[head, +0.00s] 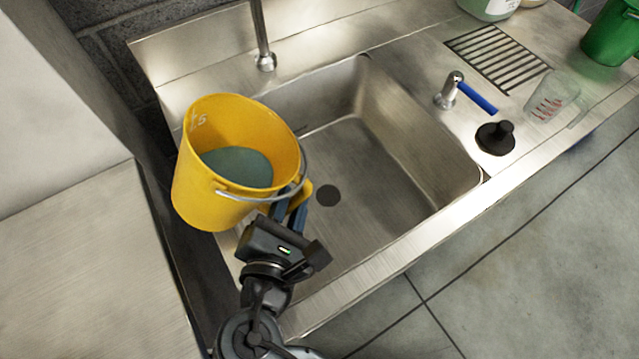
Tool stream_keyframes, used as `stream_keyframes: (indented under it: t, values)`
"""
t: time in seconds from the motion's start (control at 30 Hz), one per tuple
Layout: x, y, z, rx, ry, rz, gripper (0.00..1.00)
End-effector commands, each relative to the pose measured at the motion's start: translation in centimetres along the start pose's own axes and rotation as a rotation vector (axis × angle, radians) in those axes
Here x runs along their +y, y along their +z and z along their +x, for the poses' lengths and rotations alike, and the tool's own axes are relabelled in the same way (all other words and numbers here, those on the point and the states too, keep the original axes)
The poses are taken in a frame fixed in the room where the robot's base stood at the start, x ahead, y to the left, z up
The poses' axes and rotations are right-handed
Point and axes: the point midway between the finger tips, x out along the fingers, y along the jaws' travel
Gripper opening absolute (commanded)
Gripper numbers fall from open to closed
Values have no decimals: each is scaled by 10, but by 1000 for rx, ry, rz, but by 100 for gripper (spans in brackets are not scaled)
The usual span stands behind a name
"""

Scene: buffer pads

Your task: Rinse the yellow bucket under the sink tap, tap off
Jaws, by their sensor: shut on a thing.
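The yellow bucket (193,176) is at the left end of the steel sink (400,150), nearly upright with a slight tilt. It holds blue-grey liquid (237,166) and has a wire handle. My gripper (292,205) is shut on the bucket at its front right side; the exact grip spot is partly hidden. The tap spout (262,40) rises at the back of the sink, with its upper part out of view. A tap lever with a blue handle (478,98) is on the right counter. No water stream is visible. The basin's drain (327,195) is bare.
A black plug (495,138), a clear measuring cup (550,97), a drain grate (497,58), a clear jug (490,8) and a green bucket (612,35) stand on the right counter. A pale worktop (90,270) is at the left.

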Motion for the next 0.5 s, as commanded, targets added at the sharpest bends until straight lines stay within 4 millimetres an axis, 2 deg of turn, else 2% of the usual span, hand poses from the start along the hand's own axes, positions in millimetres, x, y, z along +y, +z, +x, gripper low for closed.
stream_keyframes:
  t: [0.5]
  values:
    - [-1,-3,1,32,5,64,0]
